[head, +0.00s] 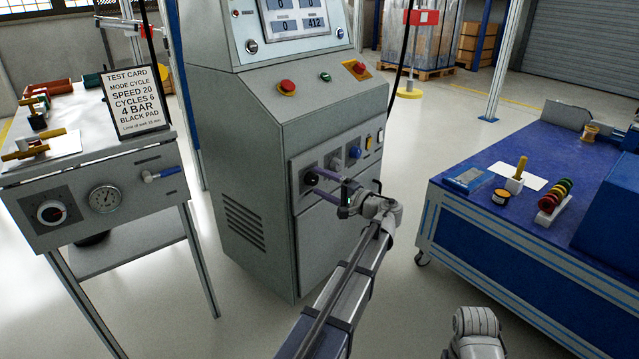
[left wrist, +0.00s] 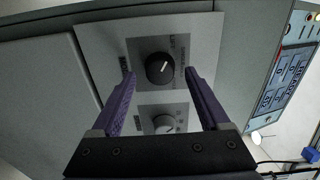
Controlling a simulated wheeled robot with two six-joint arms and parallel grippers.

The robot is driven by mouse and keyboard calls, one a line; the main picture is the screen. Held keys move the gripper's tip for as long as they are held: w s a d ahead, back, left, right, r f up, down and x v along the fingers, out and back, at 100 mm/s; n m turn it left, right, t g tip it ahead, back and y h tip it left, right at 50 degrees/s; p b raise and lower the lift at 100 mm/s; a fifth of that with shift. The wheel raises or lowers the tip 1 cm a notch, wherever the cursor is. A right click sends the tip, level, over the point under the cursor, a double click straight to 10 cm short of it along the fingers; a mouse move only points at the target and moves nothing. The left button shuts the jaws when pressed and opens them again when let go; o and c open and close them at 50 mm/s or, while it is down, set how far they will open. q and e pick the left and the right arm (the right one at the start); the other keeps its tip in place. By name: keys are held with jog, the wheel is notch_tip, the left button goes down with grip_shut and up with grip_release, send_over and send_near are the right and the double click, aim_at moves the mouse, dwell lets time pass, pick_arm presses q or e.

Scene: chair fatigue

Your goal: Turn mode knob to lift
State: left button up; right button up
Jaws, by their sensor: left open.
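The machine cabinet (head: 240,150) has a knob panel on its front. My left gripper (head: 314,184) is open with purple fingers, one on either side of the black knob in the left wrist view (left wrist: 160,78). I see no contact. My right gripper is out of view.
Red buttons (head: 287,87) sit above. A test card (head: 134,100) reading "MODE CYCLE" stands on the left bench (head: 95,165). A blue-topped cart (head: 480,200) stands right.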

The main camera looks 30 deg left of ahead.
pick_arm(q)
jog(key=s+d, duration=0.1)
jog(key=d, duration=0.5)
jog(key=shift+s+d, duration=0.2)
jog(key=shift+d, duration=0.15)
jog(key=s+d+f+m+g+h+p, duration=0.1)
jog(key=s+d+f+h+p, duration=0.3)
jog(key=s+d, duration=0.45)
jog(key=s+d+f+g+h+p, duration=0.15)
jog(key=s+d+f+h, duration=0.25)
jog(key=s+d+h, duration=0.5)
jog(key=s+d+f+m+g+h+p, duration=0.1)
jog(key=s+d+f+h+p, duration=0.25)
jog(key=s+d, duration=0.55)
notch_tip(320, 180, up, 37)
jog(key=d+p, duration=0.2)
jog(key=p, duration=3.6)
jog(key=shift+w+d, duration=0.25)
jog(key=shift+d, duration=0.1)
